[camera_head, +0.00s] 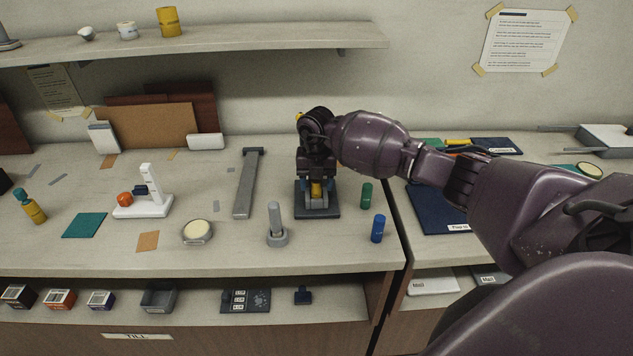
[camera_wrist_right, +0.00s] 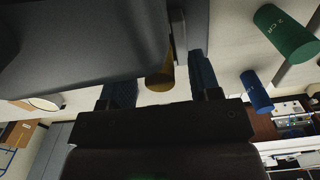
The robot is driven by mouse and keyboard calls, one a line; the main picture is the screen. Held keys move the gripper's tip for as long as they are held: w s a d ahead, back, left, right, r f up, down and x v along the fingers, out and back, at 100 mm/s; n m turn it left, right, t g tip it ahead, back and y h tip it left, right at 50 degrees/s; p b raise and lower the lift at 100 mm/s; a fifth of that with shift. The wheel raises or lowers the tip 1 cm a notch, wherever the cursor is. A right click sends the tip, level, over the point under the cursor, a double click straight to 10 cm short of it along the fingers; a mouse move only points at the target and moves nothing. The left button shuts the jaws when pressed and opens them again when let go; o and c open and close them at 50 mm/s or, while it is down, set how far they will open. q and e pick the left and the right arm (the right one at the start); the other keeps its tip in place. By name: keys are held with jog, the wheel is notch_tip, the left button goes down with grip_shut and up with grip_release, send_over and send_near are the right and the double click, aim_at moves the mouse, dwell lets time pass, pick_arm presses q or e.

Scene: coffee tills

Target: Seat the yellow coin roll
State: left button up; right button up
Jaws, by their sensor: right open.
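The yellow coin roll (camera_head: 316,188) stands upright at a dark grey holder (camera_head: 318,211) in the middle of the counter. My right gripper (camera_head: 317,184) comes down over it, its blue fingertips on either side. In the right wrist view the yellow roll (camera_wrist_right: 160,79) shows between the open fingers (camera_wrist_right: 160,90), partly hidden by a large dark part above. Whether the roll sits fully in the holder is hidden. My left gripper is in neither view.
A green roll (camera_head: 366,195) and a blue roll (camera_head: 378,228) stand right of the holder. A grey stand with an upright post (camera_head: 276,225) is close on the left. A long grey bar (camera_head: 248,183) lies farther left.

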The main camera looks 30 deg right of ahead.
notch_tip(320, 180, up, 10)
jog(key=shift+f, duration=0.1)
jog(key=shift+r, duration=0.45)
dwell(0.4)
